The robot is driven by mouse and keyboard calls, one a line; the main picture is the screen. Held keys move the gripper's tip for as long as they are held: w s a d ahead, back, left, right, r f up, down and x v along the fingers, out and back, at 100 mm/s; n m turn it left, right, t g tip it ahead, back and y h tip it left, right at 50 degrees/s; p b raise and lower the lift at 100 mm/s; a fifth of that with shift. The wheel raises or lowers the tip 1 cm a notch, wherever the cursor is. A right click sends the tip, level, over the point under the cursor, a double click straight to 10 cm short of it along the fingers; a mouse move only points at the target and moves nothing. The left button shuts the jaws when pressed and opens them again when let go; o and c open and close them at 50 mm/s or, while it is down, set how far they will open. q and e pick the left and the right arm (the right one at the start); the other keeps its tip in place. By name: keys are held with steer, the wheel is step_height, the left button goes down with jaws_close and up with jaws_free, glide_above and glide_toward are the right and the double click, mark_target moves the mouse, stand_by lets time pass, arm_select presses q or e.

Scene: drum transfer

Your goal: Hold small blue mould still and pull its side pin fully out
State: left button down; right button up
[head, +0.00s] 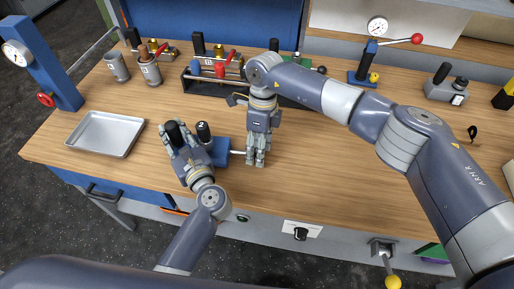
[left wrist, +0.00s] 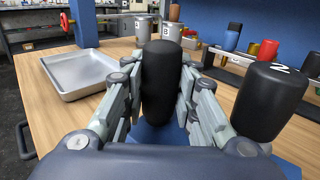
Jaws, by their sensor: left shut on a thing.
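The small blue mould (head: 221,152) stands on the wooden table, partly hidden by my left gripper (head: 176,136). My left gripper is shut on the mould's plain black upright knob (left wrist: 160,85), with a finger on each side. A second black knob marked 2 (head: 204,131) stands beside it on the right and shows in the left wrist view (left wrist: 270,100). A thin pale side pin (head: 237,152) runs from the mould's right side to my right gripper (head: 257,163). My right gripper points down at the pin's outer end; its fingers hide the contact.
A metal tray (head: 104,134) lies at the left. Metal cups (head: 117,67) and a rack with coloured plugs (head: 215,82) stand behind. A gauge stand with a red lever (head: 372,60) is at the back right.

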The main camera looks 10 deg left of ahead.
steer(key=shift+a, duration=0.15)
steer(key=shift+r, duration=0.25)
step_height(320, 180, up, 11)
steer(key=w, duration=0.2)
steer(key=shift+d+r, duration=0.2)
steer(key=shift+d, duration=0.05)
steer(key=shift+w, duration=0.1)
arm_select(q)
steer(key=c, duration=1.2)
jaws_free()
steer(key=shift+d, duration=0.15)
